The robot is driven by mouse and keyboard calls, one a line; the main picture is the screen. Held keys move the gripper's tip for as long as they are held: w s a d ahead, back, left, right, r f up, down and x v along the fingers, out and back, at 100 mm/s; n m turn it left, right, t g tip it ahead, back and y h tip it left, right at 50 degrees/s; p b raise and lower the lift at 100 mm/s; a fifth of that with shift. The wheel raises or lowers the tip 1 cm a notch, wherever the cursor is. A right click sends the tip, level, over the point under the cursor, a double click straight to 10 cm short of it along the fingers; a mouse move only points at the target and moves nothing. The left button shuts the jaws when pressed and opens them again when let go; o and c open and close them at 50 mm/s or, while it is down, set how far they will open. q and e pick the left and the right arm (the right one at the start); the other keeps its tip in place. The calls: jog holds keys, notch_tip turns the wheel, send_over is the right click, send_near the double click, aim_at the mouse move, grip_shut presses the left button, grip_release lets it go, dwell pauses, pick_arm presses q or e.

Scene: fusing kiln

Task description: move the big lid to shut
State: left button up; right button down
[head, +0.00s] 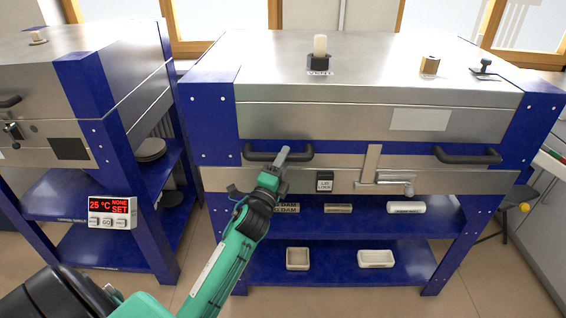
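The big lid (330,118) is the broad silver top of the large kiln on the right, with blue corner plates. It looks level and low over the steel body (290,180); I see no clear gap along the front, though a small one would be hard to tell. Two black bar handles are on its front, a left one (256,154) and a right one (468,158). My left gripper (284,156) overlaps the left handle, its grey finger pointing up across the bar. Whether it grips the bar or is only in front of it is unclear. My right gripper is out of view.
A metal latch (395,187) and a small labelled plate (325,182) are on the kiln front. A vent plug (320,50) stands on the lid. Blue shelves with small moulds (376,258) are below. A smaller kiln (80,85) with a red-lit controller (112,207) is at left.

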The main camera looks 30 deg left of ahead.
pick_arm(q)
jog(key=b+v, duration=0.1)
jog(key=v, duration=1.2)
jog(key=shift+s+f, duration=0.2)
jog(key=shift+s, duration=0.2)
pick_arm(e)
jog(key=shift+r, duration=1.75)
pick_arm(q)
jog(key=shift+f, duration=0.1)
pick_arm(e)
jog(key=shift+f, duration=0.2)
